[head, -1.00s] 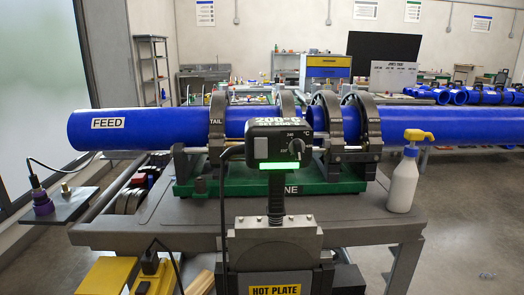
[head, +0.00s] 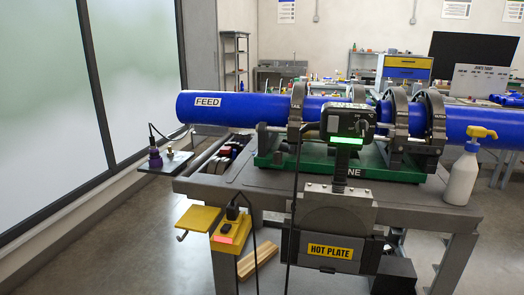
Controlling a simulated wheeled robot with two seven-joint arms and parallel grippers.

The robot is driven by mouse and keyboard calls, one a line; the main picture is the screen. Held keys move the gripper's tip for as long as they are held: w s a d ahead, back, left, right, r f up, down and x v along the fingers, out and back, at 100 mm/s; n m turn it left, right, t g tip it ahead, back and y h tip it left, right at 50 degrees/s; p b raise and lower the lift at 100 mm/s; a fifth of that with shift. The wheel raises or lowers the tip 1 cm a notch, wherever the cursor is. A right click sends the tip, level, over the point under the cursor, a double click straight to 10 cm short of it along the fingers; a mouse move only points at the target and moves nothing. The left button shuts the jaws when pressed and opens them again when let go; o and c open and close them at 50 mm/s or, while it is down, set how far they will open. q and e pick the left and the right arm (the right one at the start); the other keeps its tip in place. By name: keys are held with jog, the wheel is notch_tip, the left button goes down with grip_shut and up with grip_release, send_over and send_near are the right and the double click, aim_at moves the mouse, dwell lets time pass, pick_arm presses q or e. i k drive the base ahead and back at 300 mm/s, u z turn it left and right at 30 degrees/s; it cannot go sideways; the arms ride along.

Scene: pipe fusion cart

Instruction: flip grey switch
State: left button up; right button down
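The hot plate (head: 336,215) hangs upright at the cart's front, with a black control box (head: 348,122) on top. The box has a lit green strip and small dark controls too small to make out. A yellow box (head: 232,232) with a black plug and an orange-red patch sits at the cart's front left. A small metallic fitting (head: 170,152) stands beside a purple-and-black part on the left side plate (head: 165,166). I cannot tell for certain which small part is the grey switch. Neither of my grippers shows.
The grey cart (head: 420,200) carries a green clamp base (head: 270,158) and a long blue pipe (head: 240,108) marked FEED. A yellow bracket (head: 199,218) juts out at left front. Floor at left is clear.

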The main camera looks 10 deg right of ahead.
aim_at(333, 122)
jog(key=u, duration=0.6)
jog(key=k, duration=0.8)
jog(key=u, duration=0.75)
jog(key=i, duration=1.1)
jog(key=z, duration=0.8)
jog(key=i, duration=1.1)
jog(key=z, duration=1.55)
jog(key=i, duration=0.2)
